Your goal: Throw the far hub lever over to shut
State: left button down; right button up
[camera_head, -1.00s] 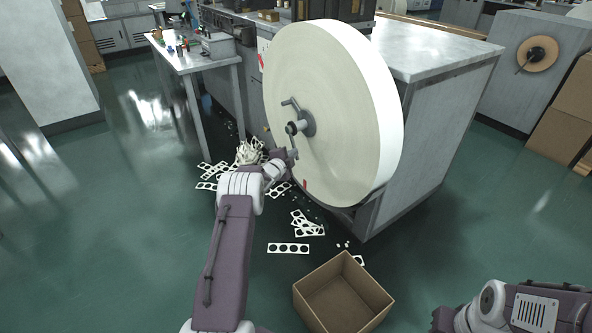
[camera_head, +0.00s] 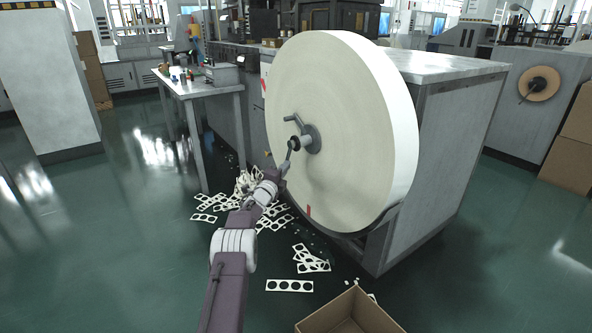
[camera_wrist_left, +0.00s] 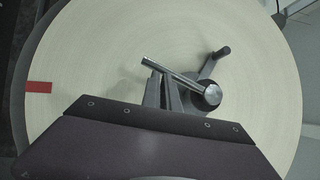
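A big pale paper reel (camera_head: 345,190) stands upright on the machine's side. Its grey hub (camera_head: 312,140) carries two levers. One lever with a knobbed end (camera_head: 294,120) lies nearer the reel face and points up-left; in the left wrist view it points up-right (camera_wrist_left: 217,60). The other, a straight bar (camera_head: 291,153), is at the outer shaft end and points down; it crosses the left wrist view (camera_wrist_left: 178,76). My left gripper (camera_head: 284,166) is at this bar. Its fingertips (camera_wrist_left: 164,80) meet the bar, close together; whether they clamp it is unclear. My right gripper is out of view.
A grey machine cabinet (camera_head: 437,165) stands behind the reel. Punched paper strips (camera_head: 289,285) litter the floor below. An open cardboard box (camera_head: 330,310) sits at the bottom. A small work table (camera_head: 195,85) is at the left. The green floor at left is clear.

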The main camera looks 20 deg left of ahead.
pick_arm(q)
jog(key=shift+w+a+f, duration=0.1)
jog(key=shift+w+a, duration=0.15)
jog(key=shift+a, duration=0.05)
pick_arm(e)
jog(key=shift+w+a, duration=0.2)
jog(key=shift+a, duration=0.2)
pick_arm(q)
jog(key=shift+a, duration=0.1)
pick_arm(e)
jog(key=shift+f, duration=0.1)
